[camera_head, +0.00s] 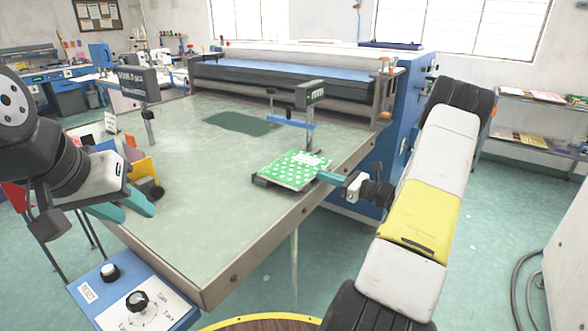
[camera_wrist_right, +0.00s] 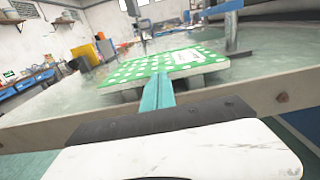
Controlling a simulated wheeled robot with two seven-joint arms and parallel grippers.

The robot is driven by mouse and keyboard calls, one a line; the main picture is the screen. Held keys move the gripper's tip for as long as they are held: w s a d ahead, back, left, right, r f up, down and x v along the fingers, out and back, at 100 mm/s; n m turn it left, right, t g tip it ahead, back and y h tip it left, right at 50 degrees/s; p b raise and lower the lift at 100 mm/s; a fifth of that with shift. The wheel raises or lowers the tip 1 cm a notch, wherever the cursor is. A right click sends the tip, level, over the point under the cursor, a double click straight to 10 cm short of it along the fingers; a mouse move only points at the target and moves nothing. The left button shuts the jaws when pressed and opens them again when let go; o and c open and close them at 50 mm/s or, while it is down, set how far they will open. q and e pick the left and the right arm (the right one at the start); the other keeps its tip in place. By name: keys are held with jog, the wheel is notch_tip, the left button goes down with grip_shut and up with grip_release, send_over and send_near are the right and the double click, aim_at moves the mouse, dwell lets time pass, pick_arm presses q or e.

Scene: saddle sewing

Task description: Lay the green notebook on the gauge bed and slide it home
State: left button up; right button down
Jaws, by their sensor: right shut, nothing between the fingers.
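The green notebook (camera_head: 292,170) with white dots and a pale label lies flat on the dark gauge bed (camera_head: 262,182), near the table's right edge. The notebook covers most of the bed. My right gripper (camera_head: 324,176) is shut and empty, its teal fingertips at the notebook's right edge. In the right wrist view the shut fingers (camera_wrist_right: 158,80) point at the near edge of the notebook (camera_wrist_right: 140,69) and seem to meet it; exact contact is unclear. My left gripper (camera_head: 132,206) is open and empty over the table's left front edge.
A gauge post with a display (camera_head: 310,95) and a blue bar (camera_head: 290,122) stands behind the notebook. Another display post (camera_head: 138,82) stands at the back left. Coloured books in a rack (camera_head: 140,165) stand near my left gripper. The table's middle (camera_head: 200,190) is clear.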

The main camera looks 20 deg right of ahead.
jog(key=v, duration=0.6)
dwell(0.3)
jog(key=s+a+r+n+g, duration=0.5)
jog(key=a+r+n, duration=0.15)
jog(key=a, duration=0.35)
jog(key=s+a+r+n+g, duration=0.55)
jog(key=a+n, duration=0.25)
jog(key=a, duration=0.2)
jog(key=s+r+n+t+h, duration=0.1)
jog(key=s+r+n+h, duration=0.2)
jog(key=s+n, duration=0.4)
jog(key=s+a+r+n+t+h, duration=0.1)
jog(key=s+r+n+t+h, duration=0.1)
jog(key=s+n+h, duration=0.4)
jog(key=shift+s+a+r+n, duration=0.3)
jog(key=shift+s+r+n, duration=0.25)
jog(key=shift+s+r, duration=0.5)
